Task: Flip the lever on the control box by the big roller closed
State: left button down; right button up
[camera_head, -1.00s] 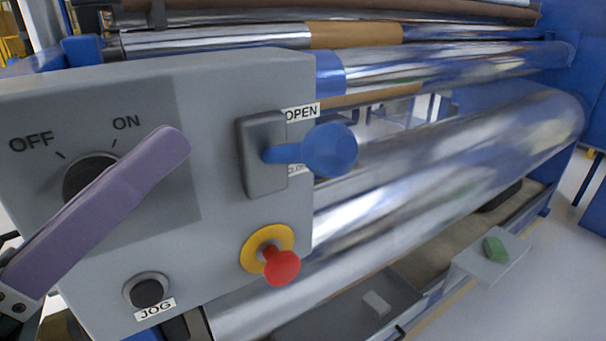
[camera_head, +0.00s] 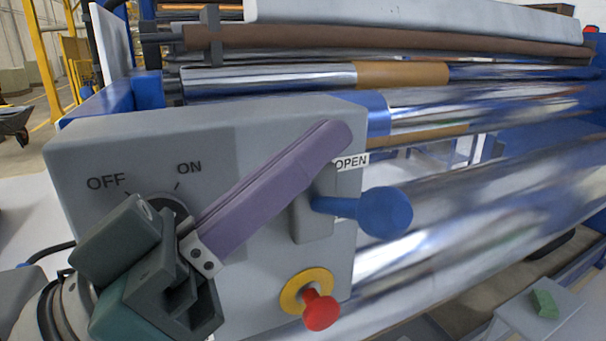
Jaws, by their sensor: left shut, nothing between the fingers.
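The grey control box (camera_head: 95,150) fills the left and middle of the head view, beside the big shiny roller (camera_head: 470,215). Its lever has a blue round knob (camera_head: 385,213) and sticks out to the right from a grey housing (camera_head: 313,222), just below the OPEN label (camera_head: 351,162). The lower label is hidden. My left gripper (camera_head: 335,135) has long purple fingers, shut and empty. They reach up and right across the box, in front of the housing's upper part, with the tips above and left of the knob. I cannot tell whether they touch. My right gripper is not in view.
A red button on a yellow ring (camera_head: 318,308) sits below the lever. The OFF/ON dial (camera_head: 165,207) is partly behind my left gripper. More rollers (camera_head: 400,75) run across behind the box. A green button (camera_head: 544,303) is at lower right.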

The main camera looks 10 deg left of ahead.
aim_at(368, 222)
pick_arm(q)
jog(key=d+f, duration=0.1)
jog(key=w+d+f, duration=0.1)
jog(key=shift+w+d+f, duration=0.15)
jog(key=shift+d+f, duration=0.15)
jog(key=shift+f, duration=0.05)
dwell(0.4)
jog(key=shift+d+f+m+g+h+b, duration=0.1)
jog(key=shift+f+m+g+h+b, duration=0.35)
jog(key=shift+m+b, duration=0.2)
jog(key=shift+s+f+m, duration=0.1)
jog(key=shift+s+m, duration=0.15)
jog(key=shift+s+d+f+m+g+h+b, duration=0.2)
jog(key=shift+f+m+g+h+b, duration=0.15)
jog(key=shift+f+m+g+b, duration=0.45)
notch_tip(368, 222, down, 8)
jog(key=m+g+h+b, duration=0.2)
jog(key=m+g+b, duration=0.6)
jog(key=m+b, duration=0.3)
jog(key=shift+s+d+f+m, duration=0.15)
jog(key=shift+m, duration=1.25)
